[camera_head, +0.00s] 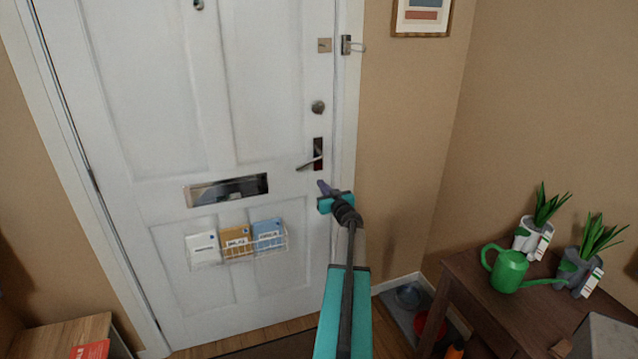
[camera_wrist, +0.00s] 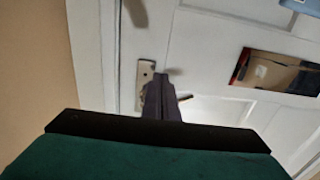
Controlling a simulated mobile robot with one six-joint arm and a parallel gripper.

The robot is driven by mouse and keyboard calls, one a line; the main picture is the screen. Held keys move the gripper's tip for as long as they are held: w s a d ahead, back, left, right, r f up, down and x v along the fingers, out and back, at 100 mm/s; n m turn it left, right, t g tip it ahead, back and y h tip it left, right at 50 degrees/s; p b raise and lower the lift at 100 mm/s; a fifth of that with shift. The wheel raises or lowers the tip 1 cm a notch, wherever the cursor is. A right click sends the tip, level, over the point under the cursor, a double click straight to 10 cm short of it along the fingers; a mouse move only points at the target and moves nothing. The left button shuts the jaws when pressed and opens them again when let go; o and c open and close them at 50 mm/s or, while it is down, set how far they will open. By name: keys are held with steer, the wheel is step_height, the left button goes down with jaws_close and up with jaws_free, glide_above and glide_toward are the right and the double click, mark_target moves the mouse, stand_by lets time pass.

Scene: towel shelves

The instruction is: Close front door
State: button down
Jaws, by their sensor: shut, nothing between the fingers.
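The white front door (camera_head: 180,120) fills the left of the head view. Its right edge lies along the white frame, with no clear gap visible. A lever handle (camera_head: 312,162) on a dark plate sits near that edge, with a round lock (camera_head: 317,107) above it. My gripper (camera_head: 324,187) is shut and empty, just below the handle; I cannot tell whether it touches the door. In the wrist view, the shut fingers (camera_wrist: 160,98) overlap the handle plate (camera_wrist: 144,80) and hide part of the handle. The door (camera_wrist: 205,60) also shows there.
A mail slot (camera_head: 227,190) and a wire basket (camera_head: 271,246) with letters are on the door. A latch (camera_head: 347,45) is on the frame. At right, a wooden table (camera_head: 480,300) holds a green watering can (camera_head: 508,271) and potted plants (camera_head: 533,238). A tray (camera_head: 394,301) lies on the floor.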

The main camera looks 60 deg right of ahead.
steer(key=shift+b+v, duration=0.3)
steer(key=shift+v, duration=2.15)
steer(key=shift+w+a, duration=0.1)
